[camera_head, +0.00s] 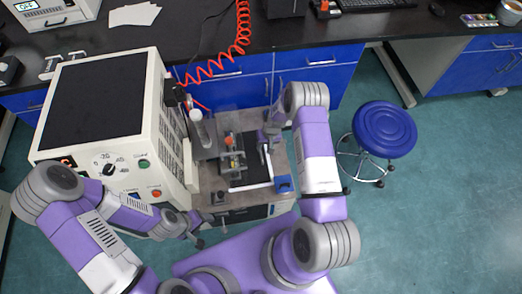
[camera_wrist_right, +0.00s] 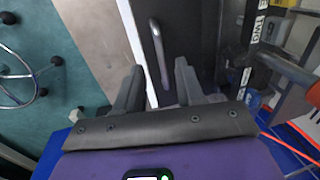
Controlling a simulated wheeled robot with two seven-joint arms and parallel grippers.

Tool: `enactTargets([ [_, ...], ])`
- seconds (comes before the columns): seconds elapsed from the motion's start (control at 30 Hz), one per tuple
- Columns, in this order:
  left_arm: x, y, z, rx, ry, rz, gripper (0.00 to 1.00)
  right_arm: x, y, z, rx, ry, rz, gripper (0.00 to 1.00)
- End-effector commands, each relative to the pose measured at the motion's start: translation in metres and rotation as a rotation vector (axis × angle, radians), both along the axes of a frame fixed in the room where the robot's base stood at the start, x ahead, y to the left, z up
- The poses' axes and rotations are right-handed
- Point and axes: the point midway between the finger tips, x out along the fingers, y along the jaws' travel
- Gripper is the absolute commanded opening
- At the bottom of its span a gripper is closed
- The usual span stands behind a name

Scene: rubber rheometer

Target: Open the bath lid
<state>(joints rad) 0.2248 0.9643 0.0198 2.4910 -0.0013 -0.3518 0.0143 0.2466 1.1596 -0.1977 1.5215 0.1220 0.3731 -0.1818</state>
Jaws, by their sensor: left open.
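A dark flat lid-like panel with a white edge (camera_head: 246,178) lies on the low bench, looking closed; I cannot tell for certain that it is the bath lid. In the right wrist view the dark panel (camera_wrist_right: 185,30) carries a curved grey bar handle (camera_wrist_right: 160,50). My right gripper (camera_head: 264,143) is over the panel's right side. In its wrist view the right gripper (camera_wrist_right: 159,82) is open, with the handle's near end between or just beyond its fingertips; I see no closed grip. My left gripper (camera_head: 204,230) is open and empty at the bench's front left.
A large cream machine (camera_head: 175,120) with a black top and a dial stands left of the panel. A small apparatus with orange parts (camera_head: 230,145) stands at the panel's back. A blue item (camera_head: 284,184) sits at its right. A blue stool (camera_head: 384,129) stands on open floor to the right.

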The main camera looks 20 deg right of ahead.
Motion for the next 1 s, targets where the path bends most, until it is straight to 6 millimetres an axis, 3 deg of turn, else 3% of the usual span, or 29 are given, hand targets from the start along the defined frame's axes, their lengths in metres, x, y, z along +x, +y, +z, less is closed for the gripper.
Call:
enactTargets([
  [0.1,0.0,0.0,-0.008,0.0,0.0,0.0,0.65,0.0,0.004,-0.024,0.001,0.002,0.0,0.38],
  [0.3,0.0,0.0,-0.014,0.0,0.0,0.0,0.65,0.002,0.009,-0.045,0.001,0.0,-0.001,0.38],
  [0.67,0.0,0.0,-0.015,0.0,-0.001,0.0,0.65,0.003,0.01,-0.049,0.001,-0.001,0.0,0.38],
  [0.9,0.0,0.0,-0.015,0.0,-0.001,0.0,0.65,0.002,0.01,-0.049,0.001,-0.001,0.0,0.01],
  [1.0,0.0,0.0,-0.015,0.0,-0.001,0.0,0.65,0.002,0.01,-0.049,0.001,-0.001,0.0,0.0],
])
